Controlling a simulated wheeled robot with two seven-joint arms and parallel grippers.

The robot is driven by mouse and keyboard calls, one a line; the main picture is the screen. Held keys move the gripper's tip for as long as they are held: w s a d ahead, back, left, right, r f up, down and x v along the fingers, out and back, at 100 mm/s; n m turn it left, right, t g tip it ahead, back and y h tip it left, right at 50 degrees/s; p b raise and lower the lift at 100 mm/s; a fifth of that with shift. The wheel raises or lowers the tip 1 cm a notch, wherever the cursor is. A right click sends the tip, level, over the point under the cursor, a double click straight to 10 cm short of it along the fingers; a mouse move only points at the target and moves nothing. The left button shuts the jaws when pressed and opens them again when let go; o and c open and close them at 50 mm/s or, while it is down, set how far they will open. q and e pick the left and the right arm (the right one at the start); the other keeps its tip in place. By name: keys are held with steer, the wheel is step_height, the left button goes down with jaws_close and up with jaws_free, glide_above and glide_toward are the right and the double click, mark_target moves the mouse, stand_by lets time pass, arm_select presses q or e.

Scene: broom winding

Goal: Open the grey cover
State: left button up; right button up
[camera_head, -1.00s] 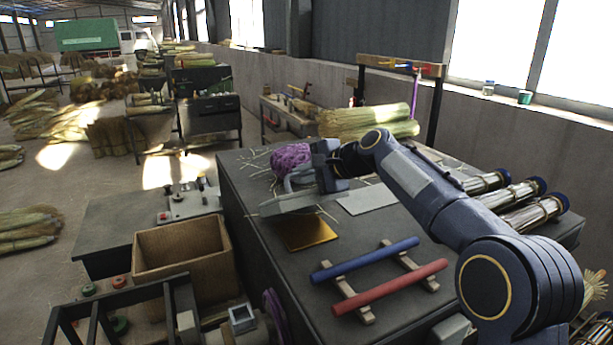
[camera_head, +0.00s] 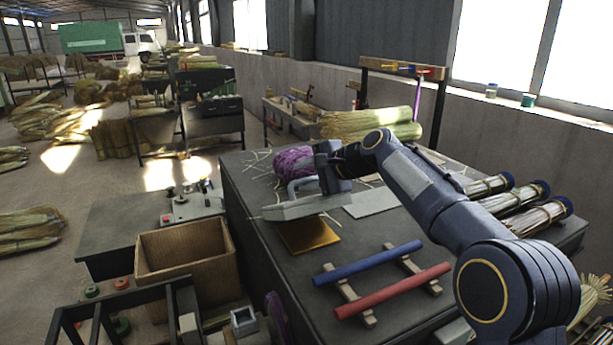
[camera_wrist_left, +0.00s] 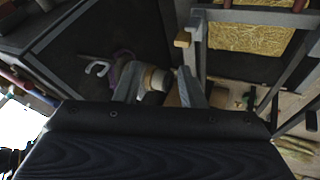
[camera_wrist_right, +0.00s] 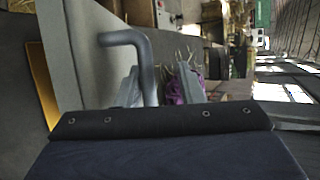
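The grey cover (camera_head: 305,207) is a flat slab with a bent bar handle (camera_head: 296,185). It is above the workbench beside a gold plate (camera_head: 310,236) and looks slightly tilted. My right gripper (camera_head: 322,177) is at the handle. In the right wrist view the handle (camera_wrist_right: 147,65) runs between my right gripper's fingers (camera_wrist_right: 158,88), close to the left one, with a gap to the other. The cover (camera_wrist_right: 88,50) fills the left there. In the left wrist view my left gripper (camera_wrist_left: 160,88) has its fingers apart; a pale roll shows between them, apparently beyond.
Blue (camera_head: 368,262) and red rods (camera_head: 392,290) lie on wooden rests at the bench front. A grey sheet (camera_head: 371,202) and purple bundle (camera_head: 293,160) lie near the cover. An open cardboard box (camera_head: 187,250) stands left of the bench.

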mark_target(331, 199)
steer(key=b+v, duration=0.2)
steer(key=v, duration=0.5)
steer(key=shift+s+d+r, duration=0.2)
steer(key=shift+d+r, duration=0.05)
